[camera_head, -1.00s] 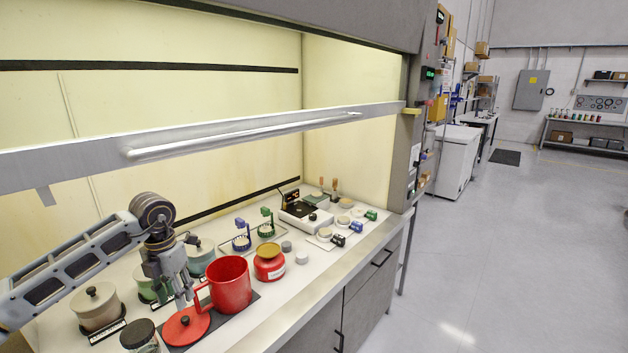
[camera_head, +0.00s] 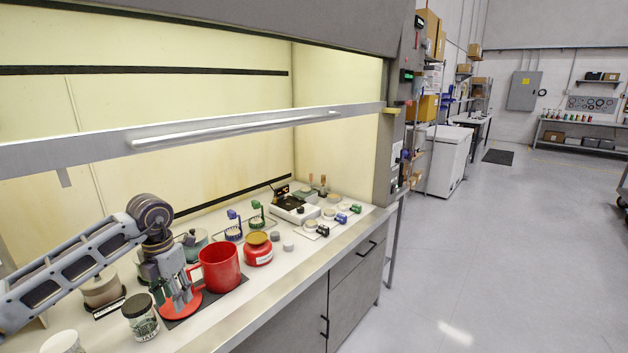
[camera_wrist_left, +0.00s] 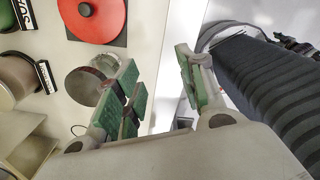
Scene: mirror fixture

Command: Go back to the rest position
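My left gripper (camera_head: 174,298) hangs fingers down at the front of the bench, in front of the red lid (camera_head: 190,304) in the head view. In the left wrist view my left gripper (camera_wrist_left: 157,62) has its green-padded fingers apart, with nothing between them. The red lid (camera_wrist_left: 93,18) lies at the top left there, clear of the fingers. A glass jar (camera_head: 140,322) with a dark lid stands left of the gripper in the head view.
A red mug (camera_head: 219,267) stands close right of the gripper, with a red jar (camera_head: 258,249) beyond. A tan lidded pot (camera_head: 101,289) stands left. The fume hood sash bar (camera_head: 230,124) crosses above the bench. Open floor (camera_head: 480,260) lies right.

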